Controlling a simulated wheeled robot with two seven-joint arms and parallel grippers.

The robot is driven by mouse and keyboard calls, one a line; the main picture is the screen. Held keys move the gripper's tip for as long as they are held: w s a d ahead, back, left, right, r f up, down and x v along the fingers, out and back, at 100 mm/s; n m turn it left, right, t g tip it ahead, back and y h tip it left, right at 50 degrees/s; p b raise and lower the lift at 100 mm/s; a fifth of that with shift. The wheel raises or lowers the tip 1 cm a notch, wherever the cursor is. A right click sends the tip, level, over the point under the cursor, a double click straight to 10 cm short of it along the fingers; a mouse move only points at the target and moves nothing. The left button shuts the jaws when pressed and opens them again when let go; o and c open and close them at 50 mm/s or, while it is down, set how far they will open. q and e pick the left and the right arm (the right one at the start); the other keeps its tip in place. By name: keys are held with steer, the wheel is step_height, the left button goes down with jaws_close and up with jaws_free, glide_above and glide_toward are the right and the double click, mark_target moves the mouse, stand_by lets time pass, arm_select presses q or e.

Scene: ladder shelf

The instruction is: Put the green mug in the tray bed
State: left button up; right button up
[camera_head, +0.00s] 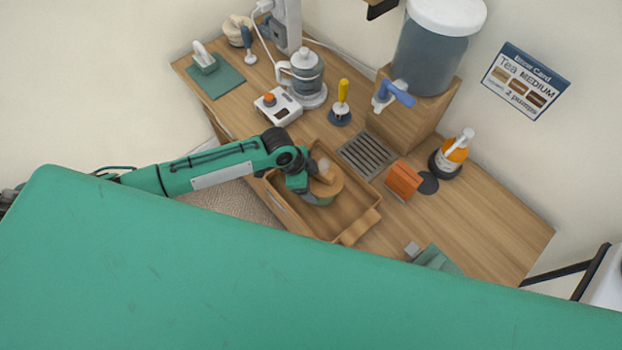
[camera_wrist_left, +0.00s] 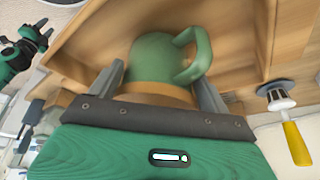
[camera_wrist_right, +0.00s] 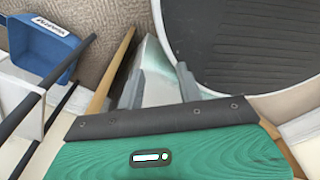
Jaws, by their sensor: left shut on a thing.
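The green mug (camera_wrist_left: 160,62) sits between the two fingers of my left gripper (camera_wrist_left: 162,88), its handle toward the right in the left wrist view. A tan wooden band shows around its near end. In the head view my left gripper (camera_head: 308,182) reaches from the left over the wooden tray bed (camera_head: 362,205), and the mug (camera_head: 318,200) is inside the tray's outline, partly hidden by a tan round top. I cannot tell whether it touches the tray floor. My right gripper (camera_wrist_right: 160,82) has its fingers apart, with a pale green surface beyond them.
A drip grate (camera_head: 367,155), orange block (camera_head: 403,179), yellow-handled tool (camera_head: 342,98) and glass jug (camera_head: 307,73) stand near the tray. A water dispenser (camera_head: 430,55) and orange bottle (camera_head: 452,152) stand behind. The right wrist view shows a blue bin (camera_wrist_right: 42,48) and dark round surface (camera_wrist_right: 250,45).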

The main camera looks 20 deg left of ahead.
arm_select(q)
steer(key=shift+f, duration=0.15)
arm_select(e)
steer(key=shift+a, duration=0.15)
arm_select(q)
steer(key=shift+f, duration=0.15)
arm_select(e)
steer(key=shift+a, duration=0.2)
arm_select(q)
steer(key=o, duration=1.8)
steer(key=shift+o, duration=0.2)
steer(key=shift+a+r, duration=0.1)
steer(key=shift+r, duration=0.25)
steer(key=b+v, duration=0.2)
steer(key=v, duration=0.9)
steer(key=shift+r, duration=0.25)
arm_select(e)
steer(key=shift+d+f, duration=0.2)
steer(key=shift+f, duration=0.8)
steer(key=shift+a, duration=0.2)
